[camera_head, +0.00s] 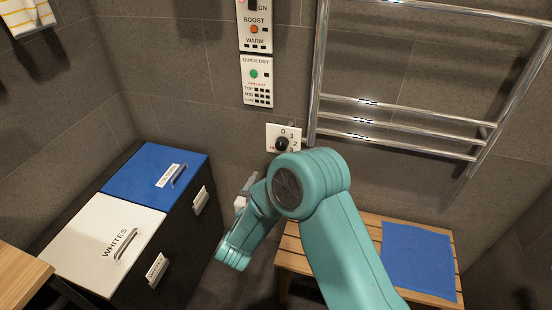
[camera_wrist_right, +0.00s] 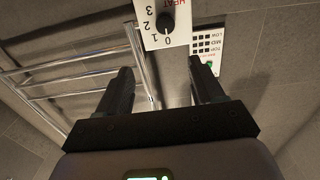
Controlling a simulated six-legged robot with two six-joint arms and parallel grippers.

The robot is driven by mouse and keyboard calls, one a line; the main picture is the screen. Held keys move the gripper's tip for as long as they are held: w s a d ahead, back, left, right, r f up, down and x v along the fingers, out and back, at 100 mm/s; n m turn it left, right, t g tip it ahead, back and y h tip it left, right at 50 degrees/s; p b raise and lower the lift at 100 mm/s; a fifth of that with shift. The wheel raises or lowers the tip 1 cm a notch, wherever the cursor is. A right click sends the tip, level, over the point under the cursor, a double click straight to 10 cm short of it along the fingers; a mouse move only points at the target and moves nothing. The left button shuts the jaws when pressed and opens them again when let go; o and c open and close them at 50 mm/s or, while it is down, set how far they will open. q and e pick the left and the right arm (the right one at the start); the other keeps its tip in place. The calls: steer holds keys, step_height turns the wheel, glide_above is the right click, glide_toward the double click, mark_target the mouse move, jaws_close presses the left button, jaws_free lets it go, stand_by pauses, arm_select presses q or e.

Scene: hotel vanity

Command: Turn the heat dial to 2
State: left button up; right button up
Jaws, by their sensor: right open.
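The heat dial is a black knob (camera_head: 282,144) on a small white plate (camera_head: 271,130) on the tiled wall, with 0, 1 and 2 visible around it. My right forearm covers the plate's lower right. In the right wrist view the knob (camera_wrist_right: 164,22) appears upside down at the top edge, with 0 to 3 and red HEAT lettering; I cannot tell its pointer's setting for sure. My right gripper (camera_wrist_right: 160,68) is open and empty, its fingers apart and short of the knob. In the head view this gripper (camera_head: 246,188) shows partly, below and left of the plate. My left gripper is not in view.
A QUICK DRY panel (camera_head: 257,82) and BOOST panel (camera_head: 255,28) are above the dial. A chrome towel rack (camera_head: 400,105) stands close to its right. A slatted bench (camera_head: 292,250) with a blue mat (camera_head: 420,260) is below. A laundry bin (camera_head: 90,240) stands at left.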

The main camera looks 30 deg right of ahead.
glide_toward(281, 146)
steer(key=x, duration=0.8)
steer(key=shift+w+d, duration=0.25)
steer(key=shift+d, duration=0.05)
steer(key=c, duration=1)
